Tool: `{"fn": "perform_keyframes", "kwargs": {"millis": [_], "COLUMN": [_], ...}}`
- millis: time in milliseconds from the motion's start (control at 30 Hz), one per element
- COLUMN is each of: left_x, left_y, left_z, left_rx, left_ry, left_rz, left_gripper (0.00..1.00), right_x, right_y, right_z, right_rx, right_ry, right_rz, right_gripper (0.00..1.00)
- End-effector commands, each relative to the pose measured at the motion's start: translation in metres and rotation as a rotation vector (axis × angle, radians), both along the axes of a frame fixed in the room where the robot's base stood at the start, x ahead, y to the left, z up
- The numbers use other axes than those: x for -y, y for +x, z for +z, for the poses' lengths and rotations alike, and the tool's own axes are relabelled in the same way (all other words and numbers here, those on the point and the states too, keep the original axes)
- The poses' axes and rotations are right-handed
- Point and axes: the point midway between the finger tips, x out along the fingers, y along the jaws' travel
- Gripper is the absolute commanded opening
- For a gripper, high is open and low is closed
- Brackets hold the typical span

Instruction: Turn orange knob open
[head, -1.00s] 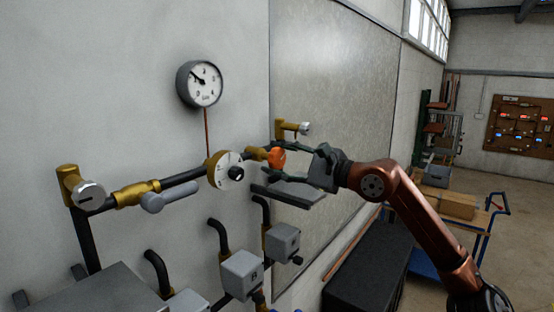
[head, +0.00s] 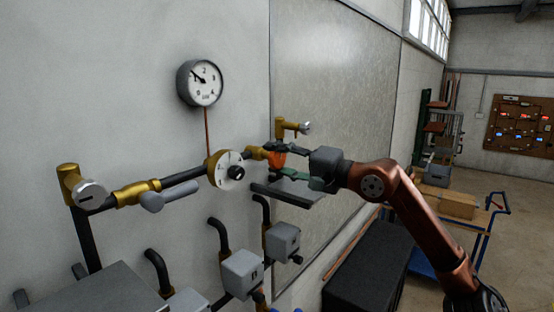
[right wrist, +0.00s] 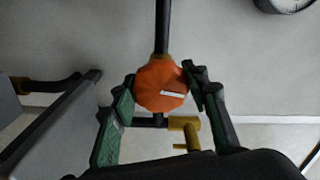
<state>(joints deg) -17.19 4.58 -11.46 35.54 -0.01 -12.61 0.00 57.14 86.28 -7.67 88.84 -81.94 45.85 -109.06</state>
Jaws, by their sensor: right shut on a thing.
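The orange knob (head: 277,159) sits on the dark pipe at the right end of the brass fittings, partly hidden by a finger in the head view. In the right wrist view the knob (right wrist: 160,88) is faceted, with a pale slanted mark on its face. My right gripper (head: 284,161) reaches it from the right and is shut on it. In the right wrist view its green-padded fingers (right wrist: 158,98) stand at either side of the knob. My left gripper is not in view.
A round white dial (head: 231,171) sits left of the knob, with a pressure gauge (head: 203,84) above. A brass valve with a silver cap (head: 291,128) stands just behind. A grey shelf-like plate (head: 295,189) lies below my gripper, and grey boxes (head: 242,274) hang lower.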

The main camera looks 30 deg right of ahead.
Motion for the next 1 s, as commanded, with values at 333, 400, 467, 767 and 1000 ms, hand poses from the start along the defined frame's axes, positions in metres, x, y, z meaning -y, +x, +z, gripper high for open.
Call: {"fn": "perform_keyframes", "kwargs": {"millis": [333, 400, 467, 767, 1000], "left_x": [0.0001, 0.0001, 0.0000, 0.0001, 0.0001], "left_y": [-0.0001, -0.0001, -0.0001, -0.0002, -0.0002], "left_z": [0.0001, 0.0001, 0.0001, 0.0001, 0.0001], "left_rx": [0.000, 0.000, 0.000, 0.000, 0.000], "left_ry": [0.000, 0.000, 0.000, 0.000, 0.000], "left_rz": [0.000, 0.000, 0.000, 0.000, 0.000], "left_gripper": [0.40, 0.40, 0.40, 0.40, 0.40], "right_x": [0.0003, 0.0003, 0.0003, 0.0003, 0.0003], "right_y": [0.0007, 0.0007, 0.0007, 0.0007, 0.0006], "right_z": [-0.0016, -0.0016, -0.0016, -0.0015, -0.0013], "right_rx": [0.055, 0.060, 0.063, 0.067, 0.067], "right_ry": [-0.137, -0.149, -0.156, -0.166, -0.165], "right_rz": [0.000, 0.000, 0.000, 0.000, -0.001], "right_gripper": [0.18, 0.18, 0.18, 0.18, 0.49]}}
